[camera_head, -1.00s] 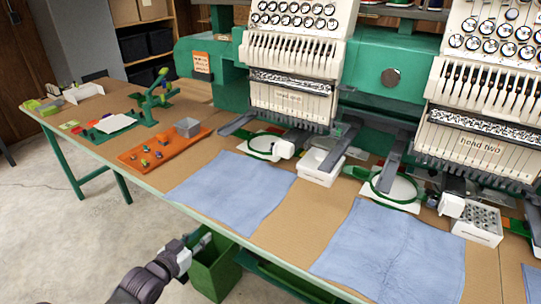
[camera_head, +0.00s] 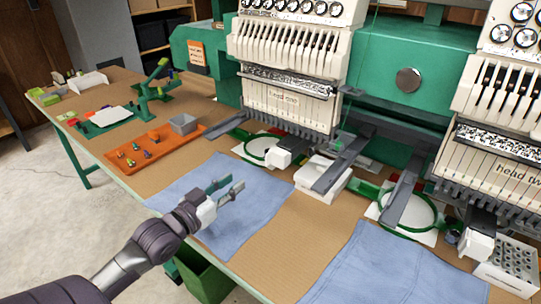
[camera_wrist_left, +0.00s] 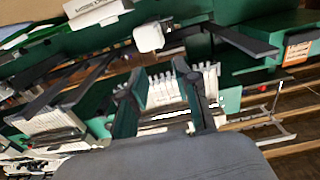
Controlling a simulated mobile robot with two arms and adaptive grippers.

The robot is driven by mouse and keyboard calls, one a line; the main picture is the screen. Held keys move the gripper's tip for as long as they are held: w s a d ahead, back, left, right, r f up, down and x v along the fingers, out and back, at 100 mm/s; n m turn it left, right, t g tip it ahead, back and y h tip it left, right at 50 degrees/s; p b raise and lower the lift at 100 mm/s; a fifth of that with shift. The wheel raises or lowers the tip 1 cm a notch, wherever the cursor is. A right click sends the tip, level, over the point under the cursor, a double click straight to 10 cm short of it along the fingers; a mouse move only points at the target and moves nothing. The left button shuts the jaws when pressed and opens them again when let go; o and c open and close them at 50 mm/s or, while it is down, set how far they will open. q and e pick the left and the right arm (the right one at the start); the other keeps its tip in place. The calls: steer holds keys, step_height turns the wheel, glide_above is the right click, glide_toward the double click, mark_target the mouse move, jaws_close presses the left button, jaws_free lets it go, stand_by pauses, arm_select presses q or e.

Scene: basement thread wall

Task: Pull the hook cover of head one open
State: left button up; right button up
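Head one (camera_head: 285,98) of the embroidery machine stands at the back centre, its white front labelled. Below it, at the end of a grey arm beside a green hoop (camera_head: 258,147), is a small white block (camera_head: 282,153), which looks like the hook cover. I cannot tell from its face whether it is open. A white block also shows in the left wrist view (camera_wrist_left: 148,37), beyond the fingers. My left gripper (camera_head: 231,186) is open and empty above a blue cloth, in front of the block and apart from it. My right gripper is not in view.
A white tray (camera_head: 325,187) lies right of the block, partly under a grey bar (camera_head: 342,163). Blue cloths (camera_head: 245,215) cover parts of the table front. An orange tray (camera_head: 150,147) with small parts is left. Head two (camera_head: 490,165) and a holed box (camera_head: 510,262) are right.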

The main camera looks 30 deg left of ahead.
arm_select(q)
glide_toward(266, 157)
steer(key=w, duration=0.8)
steer(key=shift+d+p, duration=0.2)
steer(key=shift+p, duration=0.2)
steer(key=shift+w, duration=0.35)
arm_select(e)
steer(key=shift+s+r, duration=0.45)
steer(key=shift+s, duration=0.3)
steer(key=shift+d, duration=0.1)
arm_select(q)
jaws_close()
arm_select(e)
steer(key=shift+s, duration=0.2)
